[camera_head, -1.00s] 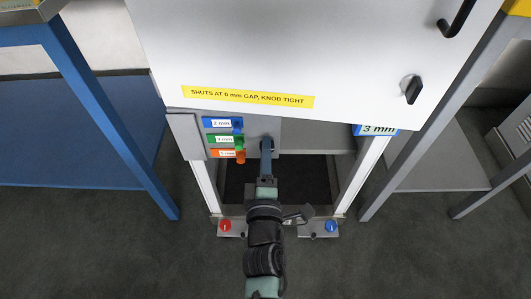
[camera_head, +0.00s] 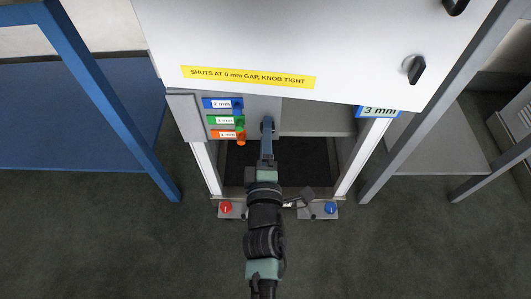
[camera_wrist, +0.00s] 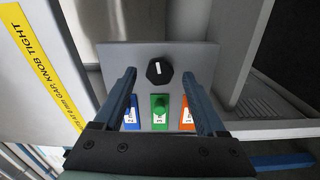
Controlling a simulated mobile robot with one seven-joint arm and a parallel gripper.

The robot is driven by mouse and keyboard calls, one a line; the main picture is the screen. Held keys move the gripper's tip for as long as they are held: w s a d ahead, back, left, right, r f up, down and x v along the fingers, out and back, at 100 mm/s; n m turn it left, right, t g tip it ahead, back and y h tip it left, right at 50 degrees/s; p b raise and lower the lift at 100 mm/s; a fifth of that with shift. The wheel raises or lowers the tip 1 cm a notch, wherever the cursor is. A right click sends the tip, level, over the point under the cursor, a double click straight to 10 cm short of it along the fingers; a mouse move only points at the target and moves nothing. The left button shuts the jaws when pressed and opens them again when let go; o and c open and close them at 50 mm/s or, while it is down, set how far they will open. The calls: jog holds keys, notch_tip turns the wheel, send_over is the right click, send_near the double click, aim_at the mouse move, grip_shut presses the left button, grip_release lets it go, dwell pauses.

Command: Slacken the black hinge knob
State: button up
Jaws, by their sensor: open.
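The black knob (camera_wrist: 160,70) is faceted, with a white line on its face. It sits on a grey plate (camera_wrist: 123,57) in the wrist view. My gripper (camera_wrist: 159,76) is open, with one blue-grey finger on each side of the knob in the picture. I cannot tell whether the fingertips reach to the knob's depth, and no contact shows. In the head view my gripper (camera_head: 267,122) is under the white panel's lower edge, and this knob is not visible there.
Blue (camera_wrist: 131,118), green (camera_wrist: 160,113) and orange (camera_wrist: 187,115) tabs sit below the knob. The white panel (camera_head: 330,40) overhangs the cabinet and bears another black knob (camera_head: 415,69). Red (camera_head: 225,208) and blue (camera_head: 331,208) knobs stand at the base. Blue (camera_head: 110,105) and grey (camera_head: 440,100) frames flank the cabinet.

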jog(key=s+p, duration=0.2)
jog(key=s, duration=1)
jog(key=shift+s, duration=0.3)
